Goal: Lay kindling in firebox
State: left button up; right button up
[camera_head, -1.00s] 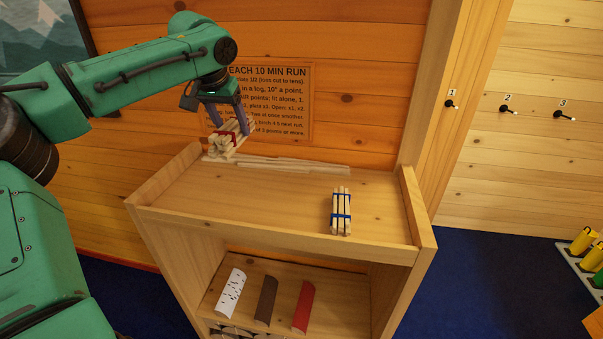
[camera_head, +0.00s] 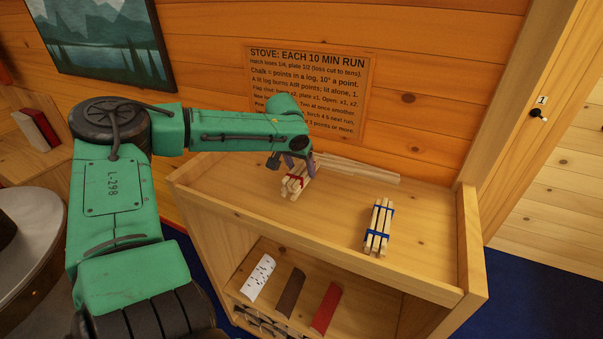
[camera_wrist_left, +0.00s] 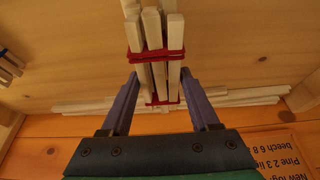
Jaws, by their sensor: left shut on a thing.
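A kindling bundle with red bands (camera_head: 295,186) is at the back left of the wooden shelf unit's top. My left gripper (camera_head: 299,166) is shut on it. In the left wrist view the pale sticks of this bundle (camera_wrist_left: 153,50) stand between the two fingers (camera_wrist_left: 153,95). I cannot tell whether the bundle touches the top. A second bundle with blue bands (camera_head: 378,228) lies on the top, to the right. A round grey metal body (camera_head: 40,235), perhaps the stove, is cut off at the left edge. No firebox opening shows clearly. My right gripper is out of view.
Loose long sticks (camera_head: 358,171) lie along the back of the top (camera_head: 330,215), which has raised side walls. White, dark and red split logs (camera_head: 326,308) lie on the lower shelf. A sign (camera_head: 308,90) hangs on the wall behind.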

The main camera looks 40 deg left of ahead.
pick_arm(q)
jog(key=shift+s+f, duration=0.15)
jog(key=shift+f, duration=0.8)
jog(key=o, duration=1.4)
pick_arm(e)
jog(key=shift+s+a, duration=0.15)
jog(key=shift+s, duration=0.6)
pick_arm(q)
jog(key=shift+o, duration=0.2)
